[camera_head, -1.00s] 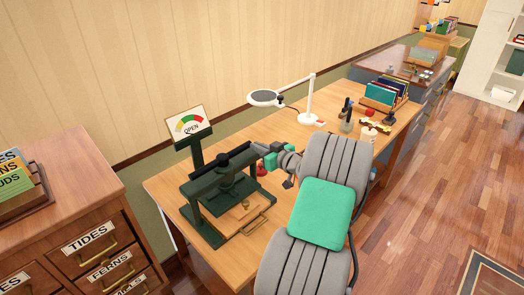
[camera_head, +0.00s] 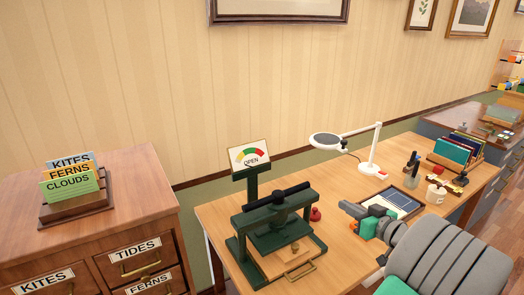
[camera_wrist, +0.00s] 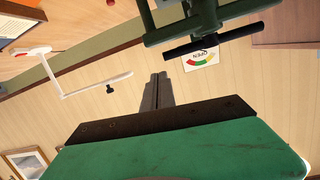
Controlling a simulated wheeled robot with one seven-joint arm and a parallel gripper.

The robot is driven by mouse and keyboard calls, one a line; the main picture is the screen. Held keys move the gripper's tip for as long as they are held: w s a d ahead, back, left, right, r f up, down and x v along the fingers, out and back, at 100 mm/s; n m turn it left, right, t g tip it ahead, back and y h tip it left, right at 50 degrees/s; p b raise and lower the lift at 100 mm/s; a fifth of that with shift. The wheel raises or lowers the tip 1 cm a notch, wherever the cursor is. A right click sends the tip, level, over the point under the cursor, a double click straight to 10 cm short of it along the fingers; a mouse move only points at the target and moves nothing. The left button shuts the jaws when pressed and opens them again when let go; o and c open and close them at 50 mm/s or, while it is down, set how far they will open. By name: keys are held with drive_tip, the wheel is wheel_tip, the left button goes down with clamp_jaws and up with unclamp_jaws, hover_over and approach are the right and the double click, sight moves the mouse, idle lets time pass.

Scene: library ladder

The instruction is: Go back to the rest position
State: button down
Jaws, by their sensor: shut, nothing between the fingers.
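My gripper (camera_head: 348,208) is shut and empty, above the wooden desk (camera_head: 335,262) to the right of the dark green press. Its fingers (camera_wrist: 157,90) lie together in the wrist view. The press (camera_head: 240,250) stands on the desk with a black bar handle across its top and a wooden board with a brass handle at its base. A gauge sign reading OPEN (camera_head: 250,156) rises behind it. In the wrist view the press (camera_wrist: 205,27) hangs upside down at the top.
A drawer cabinet (camera_head: 140,195) with a card rack is at the left. A red knob (camera_head: 315,214) sits by the press.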

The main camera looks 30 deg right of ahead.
drive_tip(key=s+a+f+m+g+y, duration=0.15)
drive_tip(key=s+f+m+g, duration=0.3)
drive_tip(key=f, duration=0.45)
drive_tip(key=s+a+f+m+g, duration=0.25)
drive_tip(key=s+f, duration=0.25)
drive_tip(key=f, duration=0.3)
drive_tip(key=s+a+f+m+g+y, duration=0.1)
drive_tip(key=s+a+f+m+g, duration=0.25)
drive_tip(key=s+a+g, duration=0.5)
drive_tip(key=w+a+r+n+t, duration=0.1)
drive_tip(key=w+a+r+n, duration=0.3)
drive_tip(key=a, duration=0.4)
drive_tip(key=w+a+r+n+t+h, duration=0.1)
drive_tip(key=w+a+r+n, duration=0.3)
drive_tip(key=a, duration=0.5)
drive_tip(key=w+a+r+n+t+h, duration=0.1)
drive_tip(key=w+a+r+n, duration=0.3)
drive_tip(key=a+r, duration=0.3)
drive_tip(key=shift+a, duration=0.7)
drive_tip(key=shift+w, duration=0.1)
